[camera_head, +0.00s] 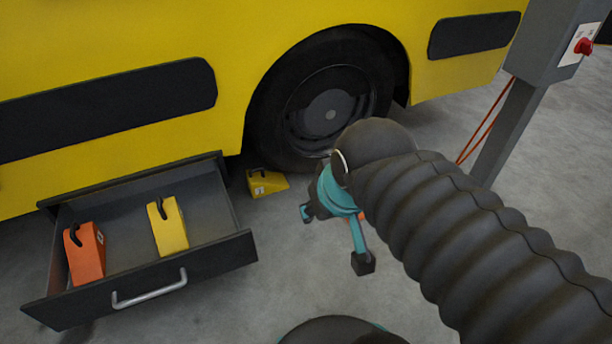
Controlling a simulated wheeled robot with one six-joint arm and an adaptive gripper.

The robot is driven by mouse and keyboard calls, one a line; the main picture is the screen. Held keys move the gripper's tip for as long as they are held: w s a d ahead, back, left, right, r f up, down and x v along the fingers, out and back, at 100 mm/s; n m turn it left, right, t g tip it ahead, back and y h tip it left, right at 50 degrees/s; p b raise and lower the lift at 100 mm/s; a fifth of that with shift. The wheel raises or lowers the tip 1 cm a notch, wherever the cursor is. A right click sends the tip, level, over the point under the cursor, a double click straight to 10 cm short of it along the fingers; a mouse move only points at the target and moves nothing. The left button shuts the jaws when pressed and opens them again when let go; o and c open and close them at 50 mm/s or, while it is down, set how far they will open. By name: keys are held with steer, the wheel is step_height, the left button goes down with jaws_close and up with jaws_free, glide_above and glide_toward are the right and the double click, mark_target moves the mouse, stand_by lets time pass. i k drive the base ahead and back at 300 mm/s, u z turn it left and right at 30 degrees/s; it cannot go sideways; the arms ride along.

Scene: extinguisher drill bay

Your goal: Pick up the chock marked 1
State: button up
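A yellow chock (267,183) with a white label sits on the floor against the vehicle's wheel. Its mark is too small to read. Another yellow chock (168,228) with a black handle stands in the open drawer, right of an orange chock (86,254) with a black handle. I cannot read a number on either of these. My gripper (334,238), teal with black fingertips, is over the floor to the right of the wheel-side chock and apart from it. Its fingers are spread and I see nothing between them. My arm hides part of the gripper.
The dark drawer (212,255) is pulled out, with a silver handle (149,290) at its front. The tyre (268,128) and yellow vehicle body stand behind. A grey post with a red button (583,46) is at the right.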

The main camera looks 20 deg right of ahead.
mark_target(261, 182)
steer(key=z, duration=0.05)
steer(key=k, duration=1.05)
steer(key=u, duration=1.15)
steer(key=i, duration=1.4)
steer(key=z, duration=0.75)
steer(key=i, duration=0.55)
steer(key=z, duration=0.1)
